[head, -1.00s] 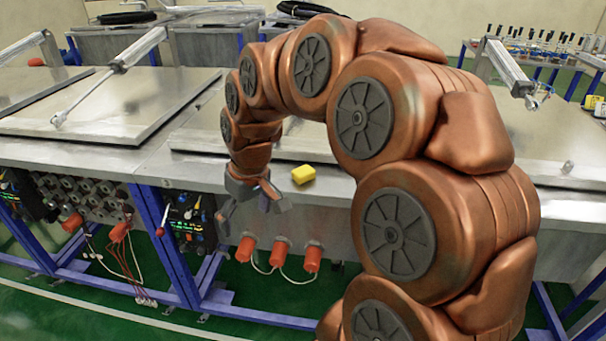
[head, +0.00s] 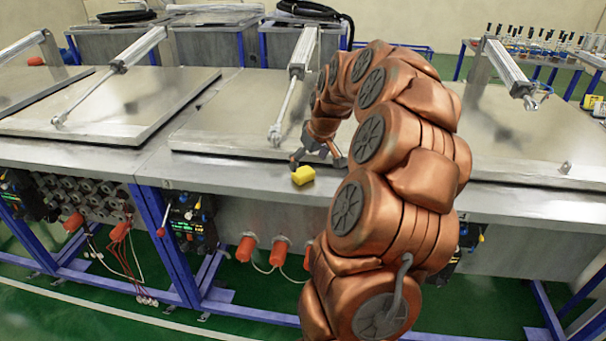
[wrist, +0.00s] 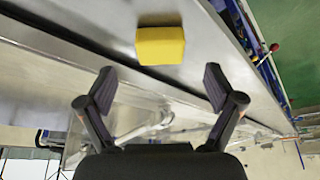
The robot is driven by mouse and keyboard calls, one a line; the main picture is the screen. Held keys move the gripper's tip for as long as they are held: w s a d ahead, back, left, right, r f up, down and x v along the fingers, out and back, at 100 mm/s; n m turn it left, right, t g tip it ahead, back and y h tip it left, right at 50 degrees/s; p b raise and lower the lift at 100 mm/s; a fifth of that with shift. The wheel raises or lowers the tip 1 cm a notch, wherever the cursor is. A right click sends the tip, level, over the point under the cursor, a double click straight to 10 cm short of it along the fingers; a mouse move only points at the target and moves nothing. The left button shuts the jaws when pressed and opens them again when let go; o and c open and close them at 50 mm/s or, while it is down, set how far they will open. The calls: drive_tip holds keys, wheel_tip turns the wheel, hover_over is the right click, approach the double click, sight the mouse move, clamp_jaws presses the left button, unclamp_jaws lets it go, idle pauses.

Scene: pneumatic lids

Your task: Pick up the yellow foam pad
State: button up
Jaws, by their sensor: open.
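The yellow foam pad (head: 303,175) lies on the front metal ledge of the workbench (head: 240,178). It also shows in the wrist view (wrist: 160,45), near the top and a little beyond my fingertips. My gripper (head: 318,157) is just behind the pad in the head view, low over the bench. In the wrist view my gripper (wrist: 158,88) has its two fingers spread, with nothing between them. The pad is apart from the fingers in the wrist view. How high the fingertips are above the ledge is hard to tell.
Behind the ledge lie flat metal lids (head: 120,103) with pneumatic cylinders (head: 299,60) on them; one rod end is close to my gripper. Orange connectors (head: 280,250) and a control box (head: 190,220) are on the bench front. The ledge left of the pad is clear.

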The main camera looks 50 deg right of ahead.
sight(303, 171)
drive_tip(key=shift+p+x, duration=1.15)
drive_tip(key=shift+x, duration=1.4)
drive_tip(key=c, duration=1.1)
drive_tip(key=shift+r, duration=0.1)
drive_tip(key=shift+r+b, duration=0.95)
drive_tip(key=shift+r, duration=0.65)
drive_tip(key=s+a+b, duration=0.1)
drive_tip(key=s, duration=0.4)
drive_tip(key=s+a+r+b, duration=0.1)
drive_tip(key=s+b, duration=0.1)
drive_tip(key=s, duration=0.3)
drive_tip(key=s+b, duration=0.2)
drive_tip(key=s, duration=0.4)
drive_tip(key=shift+a+r, duration=0.3)
drive_tip(key=shift+a, duration=0.1)
